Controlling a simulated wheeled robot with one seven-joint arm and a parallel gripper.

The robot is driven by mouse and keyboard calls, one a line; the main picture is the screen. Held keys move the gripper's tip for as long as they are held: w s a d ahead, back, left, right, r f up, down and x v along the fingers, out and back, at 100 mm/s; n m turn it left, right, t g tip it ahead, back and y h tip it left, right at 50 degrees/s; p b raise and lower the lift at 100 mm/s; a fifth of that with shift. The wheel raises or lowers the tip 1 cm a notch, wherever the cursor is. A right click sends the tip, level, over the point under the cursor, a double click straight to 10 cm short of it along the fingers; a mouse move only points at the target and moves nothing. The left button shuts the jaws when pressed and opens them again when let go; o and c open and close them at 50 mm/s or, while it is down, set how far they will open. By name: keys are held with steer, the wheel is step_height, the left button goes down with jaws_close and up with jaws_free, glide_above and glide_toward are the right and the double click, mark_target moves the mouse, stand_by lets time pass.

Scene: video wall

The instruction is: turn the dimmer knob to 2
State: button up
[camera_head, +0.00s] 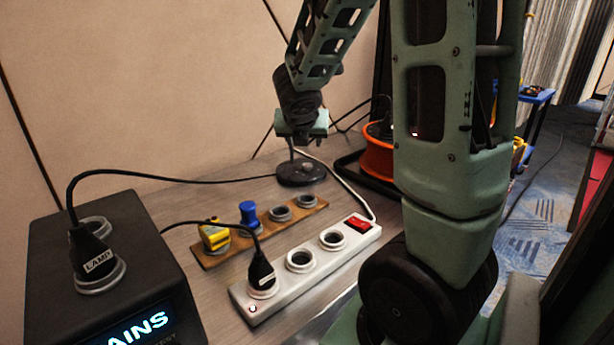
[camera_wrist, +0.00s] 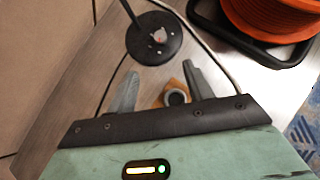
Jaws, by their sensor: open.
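A black round base (camera_wrist: 146,52) stands on the table at the top of the wrist view, with a small pale knob (camera_wrist: 160,35) and light marks on its top. The base also shows in the head view (camera_head: 301,174) at the back of the table, where the knob's setting is too small to read. My gripper (camera_wrist: 162,82) is open and empty, its two grey fingers apart, short of the base in the wrist view. In the head view my gripper (camera_head: 301,137) hangs above the base; its fingertips are hard to make out there.
A white power strip (camera_head: 318,262) with a red switch (camera_head: 357,224) and a wooden socket strip (camera_head: 265,232) lie in front. A black box (camera_head: 130,235) with a LAMP plug (camera_head: 90,255) stands left. An orange reel (camera_head: 378,157) sits in a dark tray (camera_wrist: 240,40). Cables cross the table.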

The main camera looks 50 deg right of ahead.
mark_target(307, 165)
steer(key=b+x, duration=0.7)
steer(key=x, duration=1)
steer(key=shift+w+d, duration=0.1)
steer(key=shift+d, duration=0.05)
steer(key=shift+c, duration=0.3)
steer(key=c, duration=0.9)
